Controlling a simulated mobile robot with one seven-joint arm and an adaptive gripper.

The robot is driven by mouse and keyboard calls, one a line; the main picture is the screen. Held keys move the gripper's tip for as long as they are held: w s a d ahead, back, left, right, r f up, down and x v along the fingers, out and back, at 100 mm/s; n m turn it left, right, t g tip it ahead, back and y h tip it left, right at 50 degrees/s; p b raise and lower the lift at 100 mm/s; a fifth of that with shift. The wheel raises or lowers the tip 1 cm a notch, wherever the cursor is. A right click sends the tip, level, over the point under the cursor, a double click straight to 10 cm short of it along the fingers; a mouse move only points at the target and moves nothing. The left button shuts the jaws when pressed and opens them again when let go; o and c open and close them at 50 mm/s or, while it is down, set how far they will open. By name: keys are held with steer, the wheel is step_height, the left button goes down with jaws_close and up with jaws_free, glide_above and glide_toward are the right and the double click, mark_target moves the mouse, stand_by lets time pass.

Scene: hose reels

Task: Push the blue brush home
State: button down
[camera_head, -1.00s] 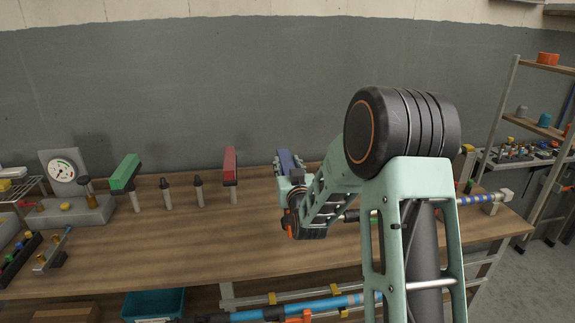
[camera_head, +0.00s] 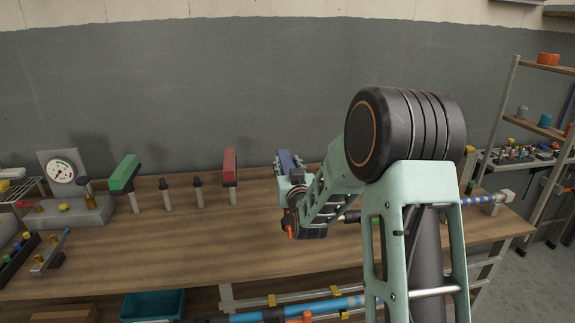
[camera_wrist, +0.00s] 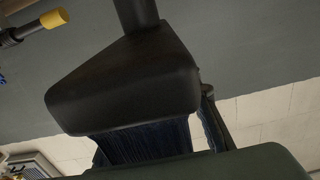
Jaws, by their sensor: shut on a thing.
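The blue brush (camera_head: 287,159) stands at the back of the workbench, just beyond my gripper and partly hidden by it. In the wrist view its dark blue bristles (camera_wrist: 150,140) show against a black block (camera_wrist: 125,85) on a dark post; that view is turned upside down. My gripper (camera_head: 292,182) is shut on the brush. The fingertips are mostly hidden, so the exact contact cannot be seen.
A red brush (camera_head: 230,165) and a green brush (camera_head: 125,173) stand on posts to the left, with two short dark-tipped posts (camera_head: 198,188) between them. A gauge block (camera_head: 68,195) sits farther left. The front of the workbench (camera_head: 190,255) is clear.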

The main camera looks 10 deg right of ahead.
steer(key=shift+r+b, duration=0.1)
steer(key=shift+b, duration=0.45)
steer(key=shift+f+b, duration=2.4)
steer(key=shift+b, duration=0.45)
steer(key=c, duration=1.4)
jaws_free()
steer(key=shift+o, duration=0.4)
steer(key=shift+s, duration=0.1)
steer(key=s, duration=1.2)
steer(key=shift+w, duration=0.1)
